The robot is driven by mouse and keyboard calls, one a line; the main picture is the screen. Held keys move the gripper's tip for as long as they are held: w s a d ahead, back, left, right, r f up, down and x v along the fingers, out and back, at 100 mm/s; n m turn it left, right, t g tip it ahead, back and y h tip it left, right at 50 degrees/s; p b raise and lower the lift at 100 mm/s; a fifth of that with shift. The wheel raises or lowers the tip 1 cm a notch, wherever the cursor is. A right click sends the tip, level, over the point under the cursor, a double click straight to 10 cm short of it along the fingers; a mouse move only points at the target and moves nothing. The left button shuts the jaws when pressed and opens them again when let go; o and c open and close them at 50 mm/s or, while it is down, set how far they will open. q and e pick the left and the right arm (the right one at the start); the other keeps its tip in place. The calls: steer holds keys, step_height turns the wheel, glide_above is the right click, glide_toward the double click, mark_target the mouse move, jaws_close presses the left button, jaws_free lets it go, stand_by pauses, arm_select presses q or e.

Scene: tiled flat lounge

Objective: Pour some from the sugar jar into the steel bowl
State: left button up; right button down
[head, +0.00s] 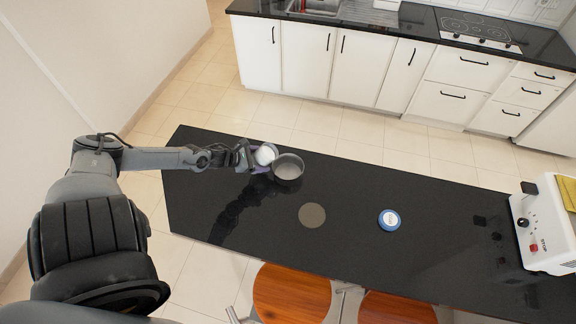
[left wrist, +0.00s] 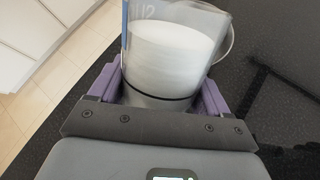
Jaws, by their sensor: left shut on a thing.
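The sugar jar (head: 265,154) is a clear container with white contents, held up near the far left part of the black counter. In the left wrist view the jar (left wrist: 172,50) looks see-through, with the white sugar filling much of it. My left gripper (head: 252,160) is shut on the jar, with a purple finger on each side of it in the left wrist view (left wrist: 165,92). The steel bowl (head: 288,168) stands on the counter just right of the jar. It is round and grey, and its inside looks empty. My right gripper is not in view.
The black counter (head: 350,240) is mostly clear. A flat grey-brown disc (head: 312,215) and a blue round item with a white top (head: 389,220) lie on it. A white appliance (head: 545,225) stands at the right end. Wooden stools (head: 292,293) are at the near side.

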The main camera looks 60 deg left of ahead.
arm_select(q)
steer(key=shift+w+g+y+p, duration=0.15)
steer(key=shift+g+y+p, duration=0.15)
steer(key=shift+g, duration=0.3)
stand_by(0.5)
steer(key=shift+g, duration=0.4)
stand_by(0.3)
steer(key=shift+a+f+m+g+y+p, duration=0.1)
steer(key=shift+f+m+g+y+p, duration=0.15)
steer(key=shift+m+g+y, duration=0.2)
stand_by(0.5)
steer(key=shift+r+g+p, duration=0.25)
steer(key=shift+r+p, duration=0.05)
steer(key=shift+p, duration=0.05)
steer(key=shift+s+r+g+y+p, duration=0.2)
steer(key=shift+r+g+y+p, duration=0.1)
steer(key=shift+g+y+p, duration=0.1)
stand_by(0.7)
steer(key=shift+f+g, duration=0.1)
steer(key=shift+g, duration=0.3)
steer(key=shift+f+m+g+y, duration=0.1)
steer(key=shift+m+g+y, duration=0.15)
steer(key=shift+g+y, duration=0.2)
stand_by(0.8)
steer(key=shift+w+d+r+b, duration=0.2)
steer(key=shift+w+b, duration=0.1)
steer(key=shift+w, duration=0.05)
